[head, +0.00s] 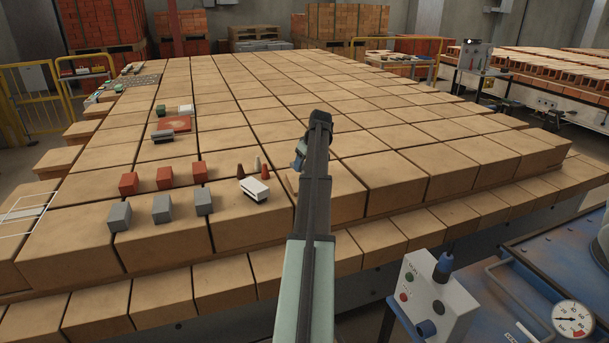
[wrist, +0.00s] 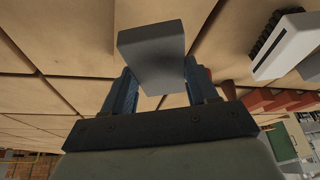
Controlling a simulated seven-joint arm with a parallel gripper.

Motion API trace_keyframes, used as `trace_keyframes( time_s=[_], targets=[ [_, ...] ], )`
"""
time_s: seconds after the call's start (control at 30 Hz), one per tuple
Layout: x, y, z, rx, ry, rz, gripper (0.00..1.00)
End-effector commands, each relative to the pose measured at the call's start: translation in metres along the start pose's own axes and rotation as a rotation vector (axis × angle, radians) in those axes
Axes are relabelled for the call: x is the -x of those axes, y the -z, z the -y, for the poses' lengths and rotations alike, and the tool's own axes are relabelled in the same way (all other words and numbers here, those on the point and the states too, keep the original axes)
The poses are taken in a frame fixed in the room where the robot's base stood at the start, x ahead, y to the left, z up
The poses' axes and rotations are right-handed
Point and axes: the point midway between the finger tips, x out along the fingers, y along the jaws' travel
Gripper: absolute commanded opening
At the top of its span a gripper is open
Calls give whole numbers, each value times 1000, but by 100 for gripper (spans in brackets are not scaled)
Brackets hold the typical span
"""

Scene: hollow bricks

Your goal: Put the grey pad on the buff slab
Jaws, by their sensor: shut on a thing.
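My gripper (head: 299,156) is at the end of my arm, over the right of the near bricks in the head view. In the wrist view my gripper (wrist: 158,76) is shut on a plain grey block (wrist: 152,48), which I take for the grey pad. It sits between the blue fingers. In the head view the held pad is mostly hidden by my arm. A small buff piece (head: 291,185) shows at the left edge of my arm and may be part of the buff slab; the arm hides the rest. I cannot tell the gap between pad and slab.
Left of my arm are a white brush-like block (head: 254,189), small cones (head: 258,163), red blocks (head: 164,177) and grey blocks (head: 161,208). A red plate (head: 176,124) lies farther back, with small blocks around it. The brick tops right of my arm are clear.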

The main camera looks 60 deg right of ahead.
Motion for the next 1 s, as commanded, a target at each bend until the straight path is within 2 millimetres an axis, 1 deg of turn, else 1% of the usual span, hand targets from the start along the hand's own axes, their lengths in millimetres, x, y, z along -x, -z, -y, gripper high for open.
trace_keyframes(
  time_s=[0.23,0.43,0.87,0.9,1.0],
  targets=[
    [-18,-8,0,-1,0,0,21],
    [-40,-17,0,-1,1,0,21],
    [-45,-18,0,0,-1,-1,21],
    [-45,-18,0,0,-1,-1,61],
    [-45,-18,0,0,0,-1,70]
  ],
)
